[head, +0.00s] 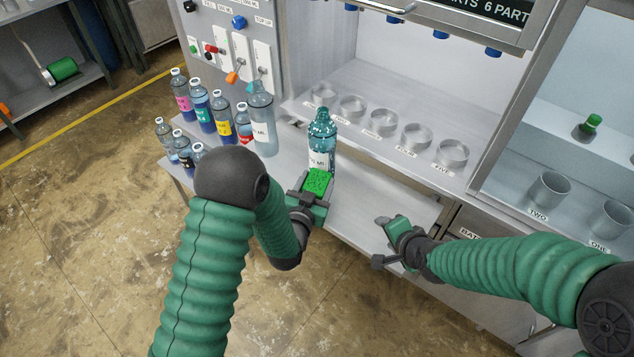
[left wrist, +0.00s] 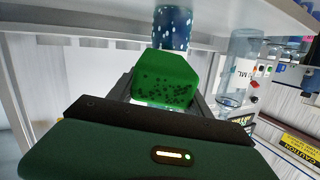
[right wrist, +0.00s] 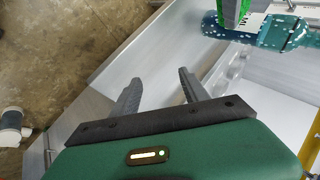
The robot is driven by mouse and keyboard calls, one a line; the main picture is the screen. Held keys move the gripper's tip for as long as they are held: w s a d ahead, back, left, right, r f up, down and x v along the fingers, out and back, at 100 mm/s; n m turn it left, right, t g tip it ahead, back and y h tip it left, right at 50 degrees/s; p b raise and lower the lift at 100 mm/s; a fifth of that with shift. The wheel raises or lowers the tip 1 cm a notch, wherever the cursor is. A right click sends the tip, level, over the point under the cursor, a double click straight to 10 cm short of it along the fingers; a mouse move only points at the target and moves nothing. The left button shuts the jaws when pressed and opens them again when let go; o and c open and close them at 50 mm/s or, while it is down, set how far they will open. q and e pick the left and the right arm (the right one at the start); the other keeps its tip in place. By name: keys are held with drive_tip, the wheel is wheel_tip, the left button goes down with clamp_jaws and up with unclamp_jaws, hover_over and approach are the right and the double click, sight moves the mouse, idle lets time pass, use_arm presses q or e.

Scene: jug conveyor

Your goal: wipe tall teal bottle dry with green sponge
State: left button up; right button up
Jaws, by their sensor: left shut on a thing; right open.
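The tall teal bottle (head: 322,138) stands upright on the metal shelf, with droplet-like spots on its surface and a white label. It also shows in the left wrist view (left wrist: 172,28) and the right wrist view (right wrist: 282,34). My left gripper (head: 313,190) is shut on the green sponge (head: 318,180), which is right in front of the bottle's lower part. The sponge fills the left wrist view's middle (left wrist: 166,78); I cannot tell whether it touches the bottle. My right gripper (head: 388,240) is open and empty, lower right of the bottle, its fingers apart in the right wrist view (right wrist: 158,90).
A large clear bottle (head: 262,120) stands left of the teal one, beside several small labelled bottles (head: 202,108). Several clear cups (head: 383,123) line the bay behind. Bare shelf (head: 375,203) lies right of the teal bottle. More cups (head: 548,190) stand far right.

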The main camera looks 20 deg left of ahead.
use_arm(q)
drive_tip(key=shift+s+d+r, duration=0.1)
use_arm(e)
drive_tip(key=w+a+r+m+t+y, duration=0.2)
drive_tip(key=w+a+r+m, duration=0.1)
drive_tip(key=a+m, duration=0.25)
drive_tip(key=w+a+r+m+t+y, duration=0.2)
drive_tip(key=w+a+m, duration=0.2)
drive_tip(key=a, duration=0.3)
drive_tip(key=m+t, duration=0.5)
drive_tip(key=m, duration=0.9)
approach(324, 119)
drive_tip(key=shift+n, duration=0.25)
drive_tip(key=x, duration=1.1)
drive_tip(key=shift+w+a, duration=0.2)
drive_tip(key=shift+w, duration=0.15)
clamp_jaws()
use_arm(q)
drive_tip(key=shift+w+a, duration=0.2)
drive_tip(key=shift+w, duration=0.35)
drive_tip(key=shift+w+a, duration=0.15)
drive_tip(key=shift+w, duration=0.4)
